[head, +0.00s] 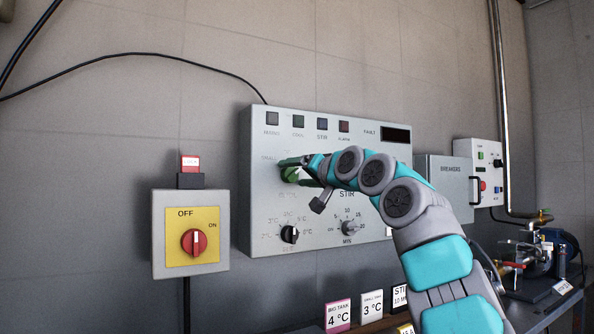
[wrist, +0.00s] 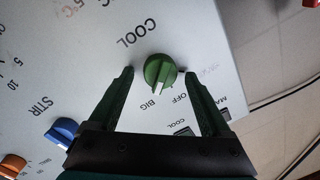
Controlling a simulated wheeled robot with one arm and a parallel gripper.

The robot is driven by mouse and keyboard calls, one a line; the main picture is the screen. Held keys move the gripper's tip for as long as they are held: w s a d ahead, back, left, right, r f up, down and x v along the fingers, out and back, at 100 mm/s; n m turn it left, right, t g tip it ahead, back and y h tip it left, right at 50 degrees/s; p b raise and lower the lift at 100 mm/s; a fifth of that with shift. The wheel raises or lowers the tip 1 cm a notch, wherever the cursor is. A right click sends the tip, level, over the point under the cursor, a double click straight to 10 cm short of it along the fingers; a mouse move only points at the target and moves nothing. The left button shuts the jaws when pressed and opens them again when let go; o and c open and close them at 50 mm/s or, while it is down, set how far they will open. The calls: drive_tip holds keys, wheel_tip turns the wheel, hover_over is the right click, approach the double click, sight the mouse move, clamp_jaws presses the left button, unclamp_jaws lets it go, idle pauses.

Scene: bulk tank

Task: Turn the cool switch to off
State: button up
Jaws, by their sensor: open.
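The cool switch (wrist: 160,72) is a round green knob on a light grey control panel (head: 262,215), with "COOL" printed beside it. My gripper (wrist: 159,73) is open, with one finger on each side of the knob and a visible gap to both. In the head view my gripper (head: 293,170) is at the panel and partly hides the green knob.
Below are a black knob (head: 289,234) and a stir timer knob (head: 349,228). Small signs (head: 338,315) stand below the panel. An orange knob (wrist: 12,165) and a blue knob (wrist: 62,131) show in the wrist view.

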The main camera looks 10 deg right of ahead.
drive_tip(key=shift+c, duration=0.3)
clamp_jaws()
idle(0.3)
drive_tip(key=shift+f+n+b, duration=0.1)
drive_tip(key=shift+n+b, duration=0.3)
drive_tip(key=shift+b, duration=0.05)
drive_tip(key=shift+a+n, duration=0.15)
drive_tip(key=shift+n, duration=1.05)
drive_tip(key=n+p, duration=0.1)
drive_tip(key=n, duration=0.1)
drive_tip(key=n+p, duration=0.1)
drive_tip(key=n, duration=0.1)
drive_tip(key=shift+r, duration=0.35)
drive_tip(key=shift+f+n+g+h+p, duration=0.1)
drive_tip(key=shift+n+g+h+p, duration=0.3)
drive_tip(key=shift+n, duration=0.7)
drive_tip(key=shift+s, duration=0.1)
